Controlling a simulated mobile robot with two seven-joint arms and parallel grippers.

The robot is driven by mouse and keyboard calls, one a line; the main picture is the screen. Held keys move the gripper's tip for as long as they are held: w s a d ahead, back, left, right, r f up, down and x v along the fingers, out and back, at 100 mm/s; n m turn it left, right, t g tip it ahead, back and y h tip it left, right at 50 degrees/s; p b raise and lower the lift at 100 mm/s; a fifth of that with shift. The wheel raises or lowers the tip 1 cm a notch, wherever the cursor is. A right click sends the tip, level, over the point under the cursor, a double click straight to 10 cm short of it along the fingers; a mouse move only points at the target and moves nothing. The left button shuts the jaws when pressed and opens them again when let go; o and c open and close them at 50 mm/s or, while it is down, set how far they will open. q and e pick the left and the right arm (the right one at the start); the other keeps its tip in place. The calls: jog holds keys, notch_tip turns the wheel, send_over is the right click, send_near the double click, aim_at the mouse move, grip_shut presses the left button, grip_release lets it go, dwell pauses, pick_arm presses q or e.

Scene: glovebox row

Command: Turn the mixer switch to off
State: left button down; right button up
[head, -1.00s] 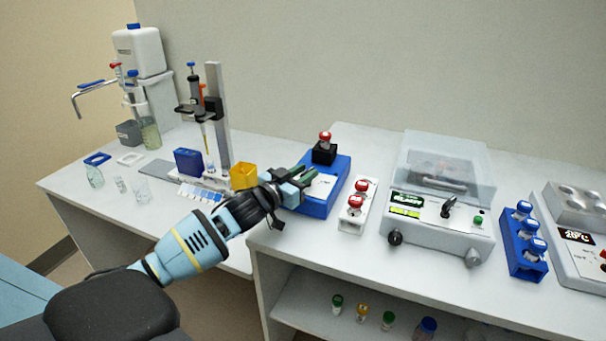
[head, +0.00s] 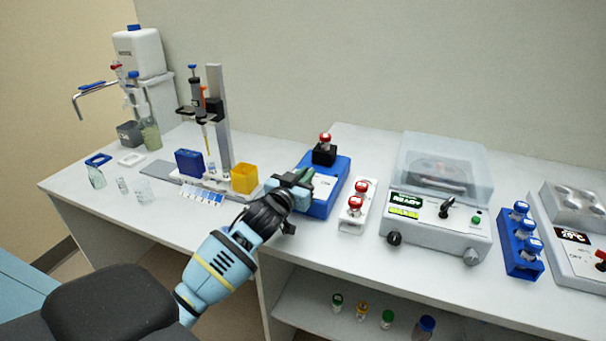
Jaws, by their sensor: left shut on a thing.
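The blue mixer (head: 331,187) stands on the bench at mid-picture, with a red-capped vial (head: 325,138) upright in its black holder (head: 324,154). My left gripper (head: 304,177) is at the mixer's left front part, its fingers over the top face. It is shut on the mixer switch, which the fingers and wrist hide, so its position cannot be read. My right gripper is not in view.
A white rack (head: 354,212) with two red-capped vials stands close right of the mixer. Further right is a lidded machine (head: 437,228) reading READY. A yellow box (head: 244,179) and a pipette stand (head: 221,120) are to the left.

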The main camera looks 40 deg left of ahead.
pick_arm(q)
jog(key=n+y, duration=0.2)
jog(key=y, duration=0.1)
jog(key=shift+d+f+g, duration=0.2)
jog(key=shift+g, duration=0.1)
jog(key=shift+w+d+f+n+g+y+b, duration=0.1)
jog(key=shift+n+g+y+b, duration=0.4)
jog(key=shift+n+y+b, duration=0.7)
jog(key=shift+g+y+b, duration=0.3)
jog(key=shift+y+b, duration=0.05)
jog(key=shift+y, duration=0.35)
jog(key=shift+r+n+y, duration=0.25)
jog(key=shift+n+y, duration=0.05)
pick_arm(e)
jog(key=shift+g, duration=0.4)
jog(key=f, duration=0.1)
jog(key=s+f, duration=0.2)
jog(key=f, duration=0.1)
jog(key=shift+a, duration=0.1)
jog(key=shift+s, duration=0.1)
pick_arm(q)
jog(key=c, duration=1.5)
grip_release()
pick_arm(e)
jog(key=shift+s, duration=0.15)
